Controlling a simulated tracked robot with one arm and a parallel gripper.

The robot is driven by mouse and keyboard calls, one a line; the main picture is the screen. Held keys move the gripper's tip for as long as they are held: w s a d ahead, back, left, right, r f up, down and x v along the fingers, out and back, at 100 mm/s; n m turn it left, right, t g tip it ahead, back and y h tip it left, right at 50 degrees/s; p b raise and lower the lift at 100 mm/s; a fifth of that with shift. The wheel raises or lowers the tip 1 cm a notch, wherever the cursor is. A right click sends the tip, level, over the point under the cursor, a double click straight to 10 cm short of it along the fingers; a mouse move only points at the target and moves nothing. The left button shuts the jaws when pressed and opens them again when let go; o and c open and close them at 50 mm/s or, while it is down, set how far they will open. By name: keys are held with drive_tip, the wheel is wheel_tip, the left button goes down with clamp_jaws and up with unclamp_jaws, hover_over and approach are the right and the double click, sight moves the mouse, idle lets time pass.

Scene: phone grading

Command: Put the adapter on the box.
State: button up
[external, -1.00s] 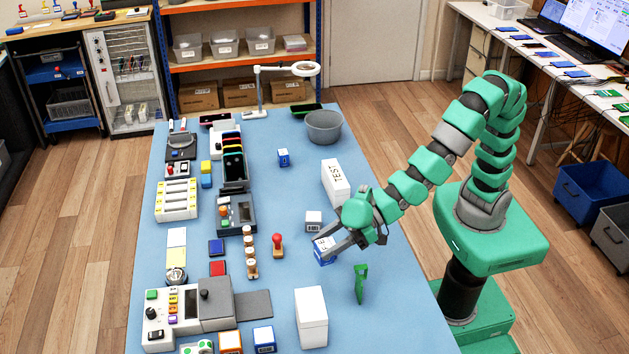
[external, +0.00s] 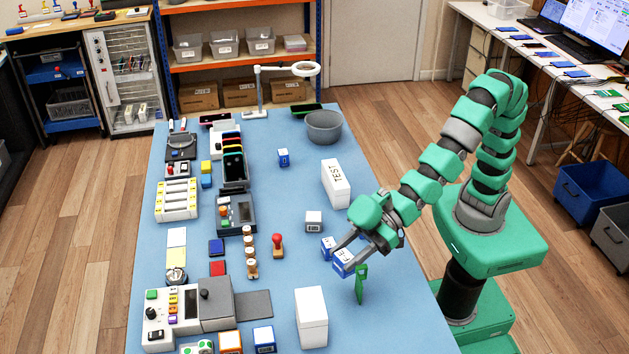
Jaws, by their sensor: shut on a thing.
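My gripper (external: 345,258) is shut on a small blue-and-white cube (external: 343,264) with lettering on its top, over the right part of the blue table. A similar blue cube (external: 327,243) is just left of and behind it; I cannot tell if they touch. A small white cube with a dark label (external: 313,221) stands farther back. A white box marked TEST (external: 336,183) lies behind that, and a plain white box (external: 311,318) stands near the front. I cannot tell from the picture which of the small cubes is the adapter.
A green upright piece (external: 361,284) stands close to my gripper, at its front right. A red-topped stamp (external: 278,246) stands to the left. Another blue cube (external: 283,157) and a grey bowl (external: 324,126) are at the back. Devices crowd the table's left side.

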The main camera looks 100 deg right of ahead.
drive_tip(key=w+a, duration=0.1)
drive_tip(key=w, duration=0.1)
drive_tip(key=w+a, duration=0.1)
drive_tip(key=w, duration=0.2)
drive_tip(key=w+a+f+b, duration=0.1)
drive_tip(key=w+a, duration=0.1)
drive_tip(key=w, duration=0.1)
drive_tip(key=shift+w+a, duration=0.1)
drive_tip(key=shift+w, duration=0.15)
drive_tip(key=shift+f+b, duration=0.6)
drive_tip(key=shift+f, duration=1.1)
drive_tip(key=shift+f, duration=0.15)
drive_tip(key=o, duration=1)
drive_tip(key=shift+c, duration=0.2)
drive_tip(key=shift+s+r, duration=0.15)
drive_tip(key=shift+r, duration=0.1)
drive_tip(key=p+v, duration=0.1)
drive_tip(key=v, duration=1)
drive_tip(key=shift+s+d+p, duration=0.2)
drive_tip(key=shift+s+p, duration=0.1)
drive_tip(key=shift+p, duration=0.1)
